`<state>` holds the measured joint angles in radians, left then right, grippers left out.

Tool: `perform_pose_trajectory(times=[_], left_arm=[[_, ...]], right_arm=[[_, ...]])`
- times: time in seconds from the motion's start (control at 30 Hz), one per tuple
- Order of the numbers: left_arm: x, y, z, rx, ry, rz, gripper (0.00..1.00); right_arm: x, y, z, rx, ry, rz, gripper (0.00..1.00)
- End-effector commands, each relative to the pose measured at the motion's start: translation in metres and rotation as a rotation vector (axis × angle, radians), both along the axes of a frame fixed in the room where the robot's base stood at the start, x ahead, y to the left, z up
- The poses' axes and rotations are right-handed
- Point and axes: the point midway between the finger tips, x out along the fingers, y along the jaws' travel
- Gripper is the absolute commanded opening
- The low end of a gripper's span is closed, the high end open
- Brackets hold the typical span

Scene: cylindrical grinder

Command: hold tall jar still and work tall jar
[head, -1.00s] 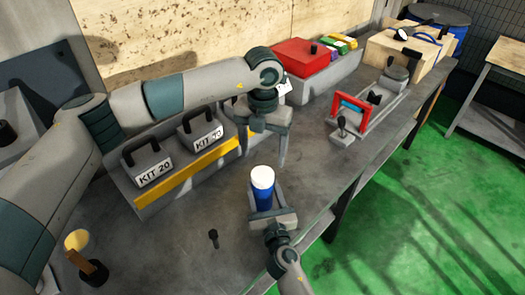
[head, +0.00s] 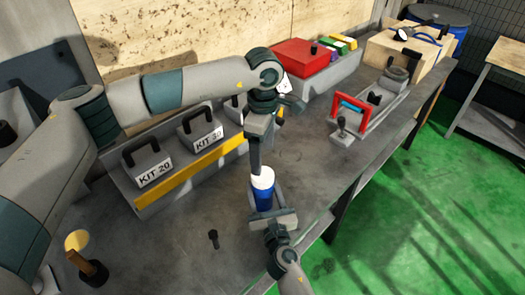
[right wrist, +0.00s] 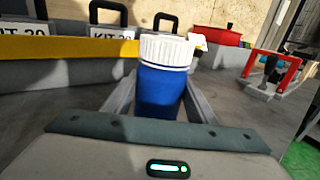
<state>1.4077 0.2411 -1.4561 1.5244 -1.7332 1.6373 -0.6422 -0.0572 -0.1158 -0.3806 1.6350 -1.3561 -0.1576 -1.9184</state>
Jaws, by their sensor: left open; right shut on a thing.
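The tall jar (head: 263,197) has a blue body and a white lid (head: 263,177). It stands upright near the table's front edge; in the right wrist view the jar (right wrist: 161,88) stands between two grey fingers, its ribbed lid on top. My right gripper (head: 268,212) is shut on the jar's body. My left gripper (head: 256,170) is open, pointing down, at the lid in the head view. Its fingers line up one behind the other, so the gap hardly shows. I cannot tell whether it touches the lid. The left fingers do not show in the right wrist view.
Kit boxes (head: 154,172) with black handles stand in a rack with a yellow front strip (head: 192,170). A red box (head: 303,58) and a red-framed fixture (head: 350,118) are further back. A small black peg (head: 213,239) stands on the table (head: 180,235) left of the jar.

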Motion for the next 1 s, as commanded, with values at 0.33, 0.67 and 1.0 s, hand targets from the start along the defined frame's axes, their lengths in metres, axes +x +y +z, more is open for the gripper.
perform_pose_trajectory(times=[0.33, 0.67, 1.0], left_arm=[[0.0004, 0.0007, 0.0005, 0.001, -0.001, -0.529, 0.7], [0.0005, 0.001, 0.0, 0.0, 0.0, -1.003, 0.7], [0.0005, 0.0013, 0.0001, 0.001, 0.0, -1.226, 0.7]], right_arm=[[-0.0001, -0.0001, -0.0003, 0.0, 0.001, 0.0, 0.0], [-0.0001, -0.0001, -0.0003, 0.0, 0.001, 0.0, 0.0], [-0.0001, -0.0001, -0.0003, 0.0, 0.001, 0.0, 0.0]])
